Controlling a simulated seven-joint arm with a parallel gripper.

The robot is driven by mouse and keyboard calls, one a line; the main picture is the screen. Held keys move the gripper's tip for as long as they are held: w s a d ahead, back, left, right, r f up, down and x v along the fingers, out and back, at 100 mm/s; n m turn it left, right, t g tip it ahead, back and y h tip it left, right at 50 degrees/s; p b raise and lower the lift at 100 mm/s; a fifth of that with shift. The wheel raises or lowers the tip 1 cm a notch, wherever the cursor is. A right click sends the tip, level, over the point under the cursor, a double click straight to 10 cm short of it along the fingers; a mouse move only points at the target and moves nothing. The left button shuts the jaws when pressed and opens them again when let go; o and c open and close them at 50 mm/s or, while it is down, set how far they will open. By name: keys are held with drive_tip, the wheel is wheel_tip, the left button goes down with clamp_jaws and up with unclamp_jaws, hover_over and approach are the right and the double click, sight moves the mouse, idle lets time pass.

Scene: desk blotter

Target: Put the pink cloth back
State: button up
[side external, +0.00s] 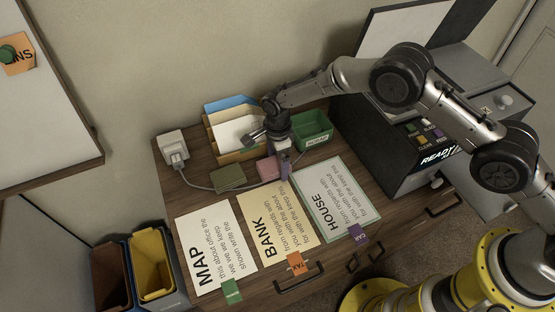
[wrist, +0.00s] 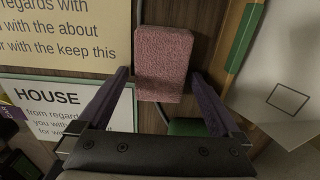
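The pink cloth (side external: 266,169) is a flat, block-like pad on the wooden desk, behind the BANK sheet. It fills the upper middle of the wrist view (wrist: 163,58). My gripper (side external: 286,170) points down just right of it in the side external view. In the wrist view, my gripper (wrist: 160,77) has its two purple fingers spread, with a gap between each finger and the cloth's sides. The cloth's near part appears between the fingertips. I cannot tell the exact height of the fingertips above the desk.
A dark green pad (side external: 229,178) lies left of the cloth. Behind are an orange paper holder (side external: 222,154) and a green bin (side external: 312,132). MAP (side external: 208,245), BANK (side external: 274,225) and HOUSE (side external: 335,200) sheets cover the front. A cable runs from a white box (side external: 173,145).

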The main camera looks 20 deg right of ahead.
sight(279, 162)
wheel_tip(279, 162, up, 13)
drive_tip(key=shift+r, duration=0.15)
idle(0.5)
drive_tip(key=s+d+r+n+t, duration=0.2)
drive_tip(key=s+d+r+n, duration=0.3)
drive_tip(key=s+d+r, duration=0.5)
drive_tip(key=s+d+r+n+t, duration=0.1)
drive_tip(key=s+d+r+n, duration=0.25)
drive_tip(key=d+r, duration=0.7)
drive_tip(key=s+d+n+t, duration=0.1)
drive_tip(key=s+d+n, duration=0.2)
drive_tip(key=s, duration=0.7)
drive_tip(key=s+d+r+n+t, duration=0.1)
drive_tip(key=s+d+n, duration=0.3)
drive_tip(key=s, duration=0.7)
drive_tip(key=shift+r+n+t, duration=0.3)
drive_tip(key=shift+n, duration=0.95)
